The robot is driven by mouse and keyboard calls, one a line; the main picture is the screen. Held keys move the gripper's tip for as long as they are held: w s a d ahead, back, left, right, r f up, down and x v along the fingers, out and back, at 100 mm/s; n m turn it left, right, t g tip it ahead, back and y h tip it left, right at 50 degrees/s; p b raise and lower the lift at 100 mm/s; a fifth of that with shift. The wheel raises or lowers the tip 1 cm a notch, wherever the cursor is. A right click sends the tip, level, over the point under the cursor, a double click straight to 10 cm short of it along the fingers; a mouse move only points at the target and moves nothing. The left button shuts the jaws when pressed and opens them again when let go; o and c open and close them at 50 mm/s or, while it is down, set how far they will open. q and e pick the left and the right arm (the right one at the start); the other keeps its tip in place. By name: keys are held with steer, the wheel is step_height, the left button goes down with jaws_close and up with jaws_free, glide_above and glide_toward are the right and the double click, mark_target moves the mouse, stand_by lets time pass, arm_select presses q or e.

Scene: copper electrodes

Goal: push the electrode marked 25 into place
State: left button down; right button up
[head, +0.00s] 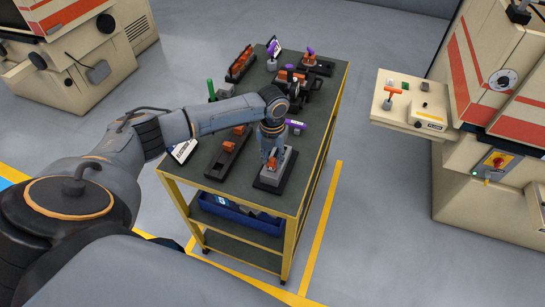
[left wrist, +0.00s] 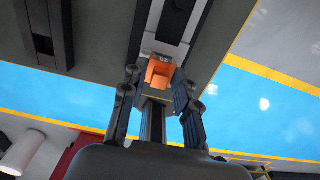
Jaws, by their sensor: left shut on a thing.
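A copper-orange electrode (head: 273,166) is at a grey block on a dark base (head: 268,183), near the front right of the table. My left gripper (head: 269,156) points down over it. In the left wrist view the electrode (left wrist: 160,72) sits between the fingertips of my left gripper (left wrist: 157,77), which is shut on it. The marking on its face is too small to read surely. The grey block (left wrist: 177,22) lies just beyond it, and I cannot tell how deep the electrode sits. My right gripper is not in view.
A dark rack (head: 222,161) with orange pieces lies left of the block. More racks and small parts stand at the table's far end (head: 241,64). The table's right edge (head: 318,148) is close to the block. A machine with a side shelf (head: 409,104) stands right.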

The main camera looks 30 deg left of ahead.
arm_select(q)
steer(key=shift+f+b, duration=0.4)
steer(key=shift+f, duration=0.4)
steer(key=c, duration=0.9)
jaws_free()
steer(key=shift+c, duration=0.2)
steer(key=shift+r, duration=0.35)
step_height(320, 180, up, 11)
steer(key=shift+r, duration=0.2)
